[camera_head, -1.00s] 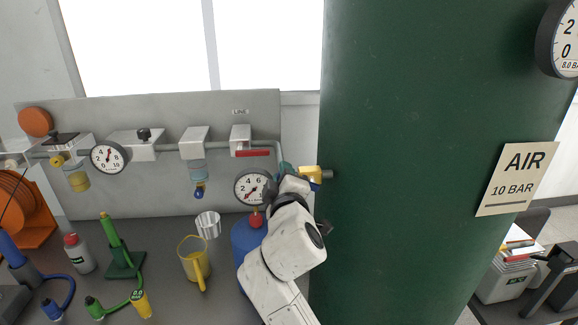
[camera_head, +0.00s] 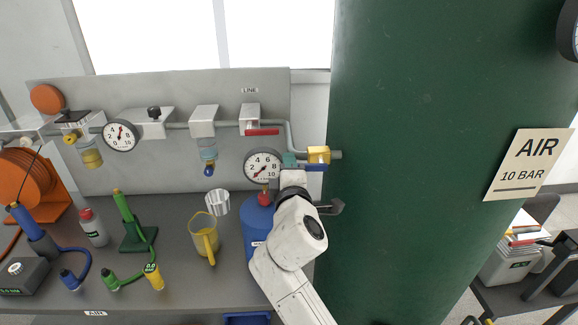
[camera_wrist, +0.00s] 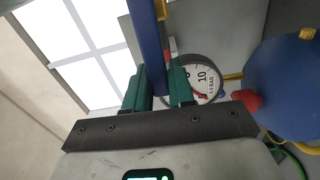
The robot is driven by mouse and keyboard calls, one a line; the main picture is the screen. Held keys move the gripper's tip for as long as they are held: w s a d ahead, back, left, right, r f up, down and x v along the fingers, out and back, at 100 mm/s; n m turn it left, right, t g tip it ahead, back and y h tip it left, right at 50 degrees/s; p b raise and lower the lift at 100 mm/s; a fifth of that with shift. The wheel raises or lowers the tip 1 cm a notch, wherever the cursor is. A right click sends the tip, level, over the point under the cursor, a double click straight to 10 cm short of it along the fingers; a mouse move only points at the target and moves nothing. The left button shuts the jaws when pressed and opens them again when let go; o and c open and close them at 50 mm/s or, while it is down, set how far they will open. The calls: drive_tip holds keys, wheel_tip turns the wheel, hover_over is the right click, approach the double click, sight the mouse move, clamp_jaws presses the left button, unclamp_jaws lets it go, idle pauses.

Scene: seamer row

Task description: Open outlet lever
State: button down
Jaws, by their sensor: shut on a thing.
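The outlet valve (camera_head: 318,155) is a brass body on the short pipe at the side of the green tank. Its lever (camera_head: 316,168) is a blue bar lying roughly level just under the brass body. My gripper (camera_head: 290,160) is at the lever's left end. In the wrist view the blue lever (camera_wrist: 149,40) runs up between the teal fingers of my gripper (camera_wrist: 158,88), which are shut on it. A bit of the brass valve (camera_wrist: 161,8) shows at the top edge there. My wrist hides part of the lever in the head view.
The green tank (camera_head: 430,180) stands close on the right. A pressure gauge (camera_head: 262,167) and blue canister (camera_head: 258,225) are close left of my wrist. A red lever (camera_head: 262,132) sits on the panel above. A yellow jug (camera_head: 205,238) and clear cup (camera_head: 219,203) stand on the bench.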

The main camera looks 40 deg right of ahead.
drive_tip(key=c, duration=1)
unclamp_jaws()
drive_tip(key=shift+c, duration=0.2)
drive_tip(key=b+v, duration=0.2)
drive_tip(key=v, duration=0.9)
drive_tip(key=shift+w+f, duration=0.1)
drive_tip(key=shift+f, duration=0.05)
